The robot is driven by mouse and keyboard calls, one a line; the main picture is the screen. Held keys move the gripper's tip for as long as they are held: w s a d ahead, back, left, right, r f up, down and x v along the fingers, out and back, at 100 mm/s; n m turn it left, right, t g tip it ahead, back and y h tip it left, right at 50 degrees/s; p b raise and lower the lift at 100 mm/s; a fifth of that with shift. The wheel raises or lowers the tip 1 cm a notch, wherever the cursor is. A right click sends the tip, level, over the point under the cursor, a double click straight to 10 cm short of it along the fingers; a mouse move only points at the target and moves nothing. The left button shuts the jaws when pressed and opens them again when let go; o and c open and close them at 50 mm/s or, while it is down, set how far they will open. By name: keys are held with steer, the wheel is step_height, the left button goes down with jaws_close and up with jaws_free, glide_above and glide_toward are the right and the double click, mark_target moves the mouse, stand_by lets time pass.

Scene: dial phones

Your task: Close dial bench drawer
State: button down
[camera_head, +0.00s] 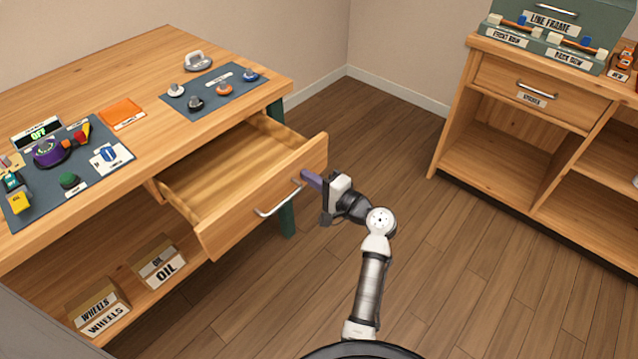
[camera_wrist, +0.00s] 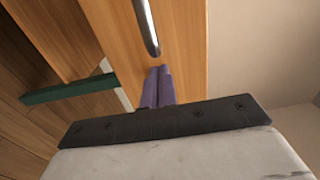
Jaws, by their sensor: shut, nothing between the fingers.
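The dial bench drawer (camera_head: 228,222) is pulled open under the wooden bench (camera_head: 150,58), and its inside looks empty. A metal bar handle (camera_head: 280,199) is on its front; the handle also shows in the wrist view (camera_wrist: 148,28). My gripper (camera_head: 310,178) is at the right part of the drawer front, just right of the handle. Its purple fingers (camera_wrist: 158,86) are together with nothing between them. The fingertips are at or very near the wooden front panel (camera_wrist: 185,50); I cannot tell for sure whether they touch it.
On the bench top are a dark mat (camera_head: 213,86) with several knobs, another dial mat (camera_head: 70,172) and an orange tray (camera_head: 120,112). Boxes marked oil (camera_head: 163,268) and wheels (camera_head: 103,312) stand on the lower shelf. A second cabinet (camera_head: 540,130) is at right. Open floor (camera_head: 450,260) lies between.

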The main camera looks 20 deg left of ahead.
mark_target(255, 151)
steer(key=b+x, duration=0.4)
steer(key=x, duration=1.6)
steer(key=shift+a+f, duration=0.15)
steer(key=shift+a, duration=0.25)
steer(key=shift+w+a, duration=0.15)
steer(key=shift+a, duration=0.05)
steer(key=shift+w+r, duration=0.1)
steer(key=shift+r, duration=0.2)
steer(key=shift+a, duration=0.1)
